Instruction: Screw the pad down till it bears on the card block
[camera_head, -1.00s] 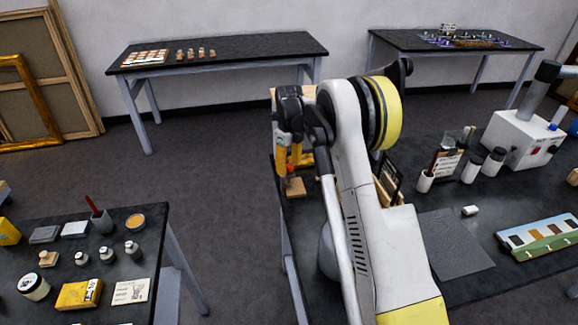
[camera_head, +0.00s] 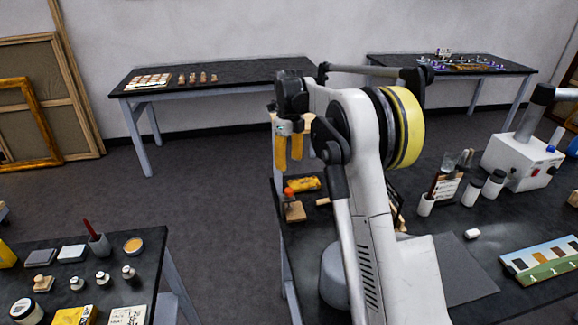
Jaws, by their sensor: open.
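My gripper (camera_head: 289,168) points down at the near left end of the right-hand bench, its two yellow fingers apart and nothing visible between them. Below it, a small orange-red part (camera_head: 289,191) stands at a light wooden block (camera_head: 295,212); there is a visible space between the fingertips and this part. I cannot make out which of these is the pad or the card block, nor whether the two touch.
A yellow item (camera_head: 304,184) and a wooden handle (camera_head: 322,201) lie close to the block. The floor between the benches is clear.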

